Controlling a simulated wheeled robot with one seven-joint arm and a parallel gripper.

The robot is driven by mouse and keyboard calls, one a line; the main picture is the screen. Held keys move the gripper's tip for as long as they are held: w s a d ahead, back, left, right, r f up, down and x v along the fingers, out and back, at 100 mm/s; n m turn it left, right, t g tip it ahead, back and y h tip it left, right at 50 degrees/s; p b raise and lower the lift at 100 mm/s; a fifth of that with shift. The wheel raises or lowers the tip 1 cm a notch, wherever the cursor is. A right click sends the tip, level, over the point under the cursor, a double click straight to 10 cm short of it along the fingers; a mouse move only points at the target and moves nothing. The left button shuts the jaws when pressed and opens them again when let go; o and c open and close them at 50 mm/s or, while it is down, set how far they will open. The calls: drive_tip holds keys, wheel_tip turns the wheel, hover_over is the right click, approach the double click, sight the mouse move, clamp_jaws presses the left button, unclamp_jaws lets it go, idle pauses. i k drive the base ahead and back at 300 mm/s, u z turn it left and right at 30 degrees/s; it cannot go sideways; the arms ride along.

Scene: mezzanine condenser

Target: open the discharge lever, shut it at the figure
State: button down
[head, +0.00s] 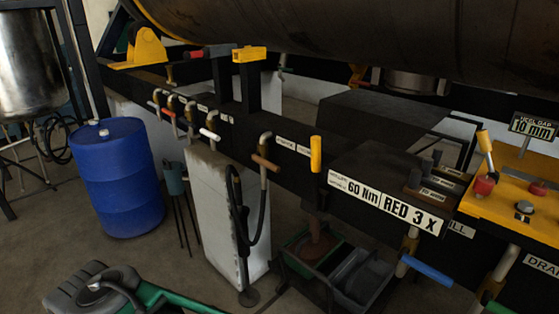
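No lever carries a readable "discharge" label, so I cannot tell which one it is. Along the dark beam, a yellow upright handle (316,153) stands above the middle, and a brown-handled lever (265,162) sits left of it on a pipe. A blue-handled lever (427,268) hangs at lower right on a pale pipe. A green-handled lever (492,300) is partly cut off at the bottom right.
A blue drum (118,177) stands left, beside a white block (220,215) with a black hose. Open bins (362,277) sit under the beam, with something brown at the left one. A yellow panel (520,196) with red knobs is at right.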

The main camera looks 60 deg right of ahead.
sight(316, 141)
drive_tip(key=i, duration=0.75)
drive_tip(key=z, duration=0.95)
